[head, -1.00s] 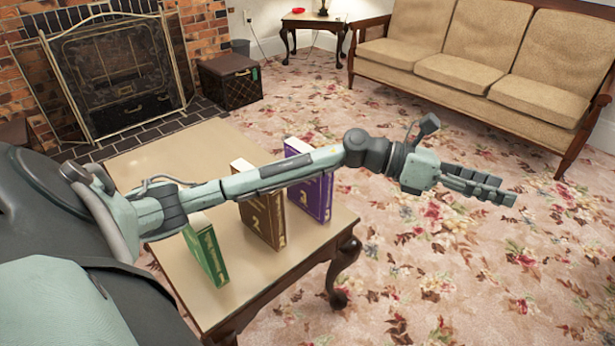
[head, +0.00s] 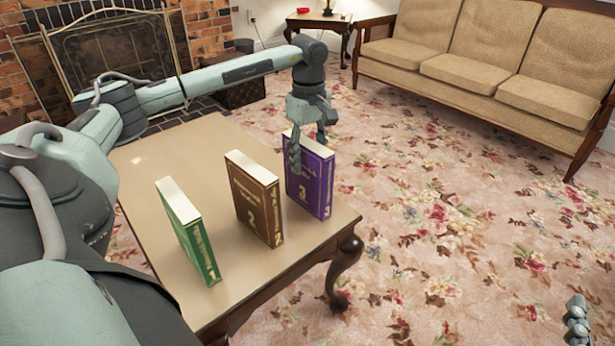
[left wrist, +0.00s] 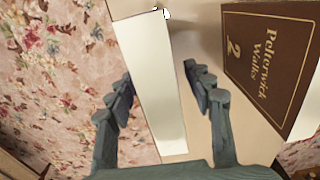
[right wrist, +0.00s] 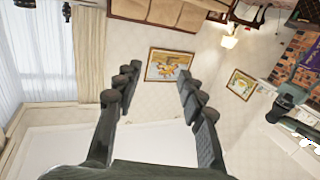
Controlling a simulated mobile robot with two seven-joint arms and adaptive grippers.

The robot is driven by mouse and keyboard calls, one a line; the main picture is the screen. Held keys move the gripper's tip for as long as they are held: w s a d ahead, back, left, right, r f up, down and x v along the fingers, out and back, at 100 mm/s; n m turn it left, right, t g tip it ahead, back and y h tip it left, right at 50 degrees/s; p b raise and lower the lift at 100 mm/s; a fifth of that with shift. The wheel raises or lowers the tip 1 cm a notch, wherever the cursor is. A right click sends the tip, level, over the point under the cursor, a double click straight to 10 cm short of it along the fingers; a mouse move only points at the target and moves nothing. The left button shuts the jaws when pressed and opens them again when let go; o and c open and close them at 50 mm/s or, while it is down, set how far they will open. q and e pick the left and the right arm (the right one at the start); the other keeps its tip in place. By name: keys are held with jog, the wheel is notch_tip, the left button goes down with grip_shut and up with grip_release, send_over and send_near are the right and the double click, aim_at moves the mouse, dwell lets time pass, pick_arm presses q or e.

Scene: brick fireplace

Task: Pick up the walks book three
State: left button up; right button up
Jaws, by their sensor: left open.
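The purple book with a gold 3 (head: 312,188) stands upright near the far right end of the wooden table. My left gripper (head: 308,152) is over its top, pointing down and open, with one finger in front of the cover and the other behind. In the left wrist view the book's white top edge (left wrist: 160,100) runs between the two spread fingers, with gaps visible beside it. The left gripper also shows there (left wrist: 158,72). My right gripper (right wrist: 154,73) is open and empty, away from the table; part of it shows at the head view's lower right (head: 577,320).
The brown book 2 (head: 252,205) stands upright just left of the purple book. The green book (head: 188,232) stands further left. The table (head: 150,170) has bare space behind and in front of the books. A sofa (head: 480,60) and fireplace screen (head: 105,65) are behind.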

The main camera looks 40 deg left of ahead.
aim_at(307, 170)
pick_arm(q)
jog(key=shift+f, duration=1.95)
grip_shut()
pick_arm(e)
jog(key=shift+s+a+r+t+y, duration=0.15)
jog(key=shift+a+r+t, duration=0.15)
jog(key=shift+r, duration=0.35)
jog(key=shift+a+r+t+y, duration=0.2)
jog(key=shift+r+t, duration=0.1)
jog(key=shift+r, duration=0.3)
